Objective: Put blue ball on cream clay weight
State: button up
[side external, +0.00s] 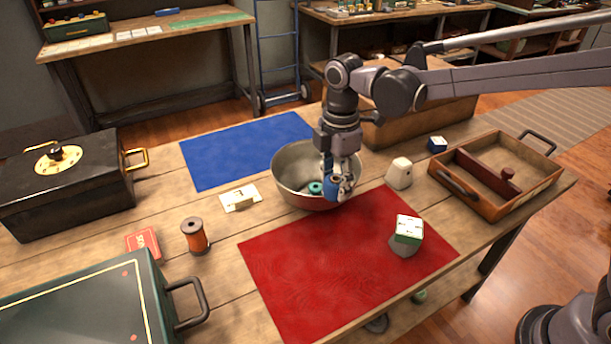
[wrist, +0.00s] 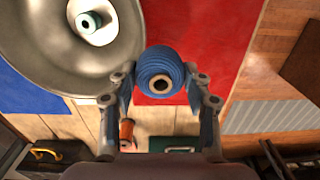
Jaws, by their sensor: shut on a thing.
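The blue ball (wrist: 160,65), which looks like wound string with a dark hole in its end, is between the fingers of my gripper (wrist: 162,88) in the wrist view. My gripper (side external: 339,190) is shut on it. In the side external view the blue ball (side external: 330,188) is partly hidden by the fingers, in front of the metal bowl's near right rim. The cream clay weight (side external: 399,173) is a small pale block on the wooden table, right of my gripper and apart from it. It is not clearly visible in the wrist view.
The metal bowl (side external: 290,187) holds a teal spool (side external: 315,187). A red mat (side external: 310,265) bears a grey block (side external: 404,247) with a green-and-white box (side external: 409,229) on top. A wooden tray (side external: 541,180) and small blue box (side external: 437,144) are right. An orange spool (side external: 195,236) stands left.

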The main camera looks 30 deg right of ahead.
jog(key=d+r+m, duration=0.3)
jog(key=d+m, duration=0.3)
jog(key=d, duration=1.2)
jog(key=d+r+m, duration=0.2)
jog(key=d+m, duration=0.4)
jog(key=d, duration=1.1)
send_over(403, 162)
notch_tip(403, 162, down, 6)
jog(key=shift+w+d+f, duration=0.1)
jog(key=shift+w+f, duration=0.05)
jog(key=shift+f, duration=2.1)
jog(key=shift+f, duration=0.1)
jog(key=o, duration=0.9)
